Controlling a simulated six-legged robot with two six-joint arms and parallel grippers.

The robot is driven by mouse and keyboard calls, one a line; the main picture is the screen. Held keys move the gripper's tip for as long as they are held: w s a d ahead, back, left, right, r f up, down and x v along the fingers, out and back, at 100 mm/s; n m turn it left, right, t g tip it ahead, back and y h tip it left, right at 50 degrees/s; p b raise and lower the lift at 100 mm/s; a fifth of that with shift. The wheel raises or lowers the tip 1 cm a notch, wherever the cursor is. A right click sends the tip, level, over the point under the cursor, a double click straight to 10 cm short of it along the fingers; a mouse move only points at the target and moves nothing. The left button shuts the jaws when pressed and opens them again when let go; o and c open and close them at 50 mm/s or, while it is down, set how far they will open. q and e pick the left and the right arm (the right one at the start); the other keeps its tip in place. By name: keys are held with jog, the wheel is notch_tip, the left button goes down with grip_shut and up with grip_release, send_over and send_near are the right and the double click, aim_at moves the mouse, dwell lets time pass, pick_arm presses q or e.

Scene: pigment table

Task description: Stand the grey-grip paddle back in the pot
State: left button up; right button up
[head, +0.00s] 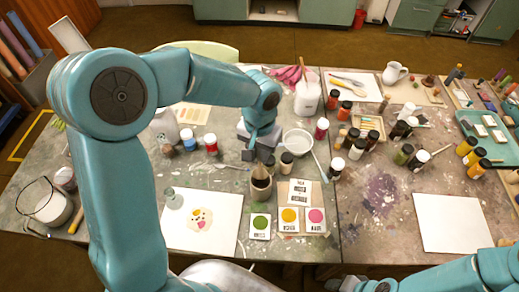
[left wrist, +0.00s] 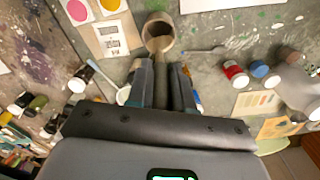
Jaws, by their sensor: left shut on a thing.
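My left gripper (head: 262,152) is shut on the paddle, whose grey grip (left wrist: 165,85) shows between the fingers in the left wrist view. The pot (head: 261,193) is a small brown cup standing on the table just below this gripper. In the left wrist view the pot (left wrist: 158,20) lies straight ahead of the fingertips, with its opening facing the camera. The paddle's far end overlaps the pot's mouth; I cannot tell whether it is inside or above the rim. My right gripper (head: 350,284) is only partly in view at the bottom edge, and its jaws are unclear.
Colour cards (head: 289,215) lie right of the pot, and a white sheet (head: 202,222) lies to its left. A white bowl (head: 298,141) and small dark-capped jars (head: 286,163) stand close behind. Another white sheet (head: 452,222) lies at the right.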

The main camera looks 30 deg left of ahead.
aim_at(261, 167)
pick_arm(q)
jog(key=shift+d+f+b, duration=0.1)
jog(key=shift+f+b, duration=0.25)
jog(key=shift+f, duration=0.3)
jog(key=shift+w+f+b, duration=0.2)
jog(key=shift+f+b, duration=0.15)
jog(key=shift+f, duration=0.15)
jog(key=shift+w+f+b, duration=0.2)
jog(key=shift+f+b, duration=0.1)
jog(key=shift+f, duration=0.15)
jog(key=shift+f+b, duration=0.35)
jog(key=shift+f, duration=0.05)
jog(key=shift+s+f+b, duration=0.35)
jog(key=shift+f+b, duration=0.15)
jog(key=shift+b, duration=0.1)
jog(key=shift+f, duration=0.2)
jog(key=shift+w+f+b, duration=0.3)
jog(key=shift+w, duration=0.05)
jog(key=shift+s+r, duration=0.15)
jog(key=shift+s, duration=0.1)
jog(key=o, duration=0.6)
jog(key=shift+c, duration=0.2)
jog(key=o, duration=0.3)
jog(key=shift+w, duration=0.15)
jog(key=shift+r, duration=0.25)
notch_tip(261, 167, up, 14)
jog(key=shift+r, duration=0.9)
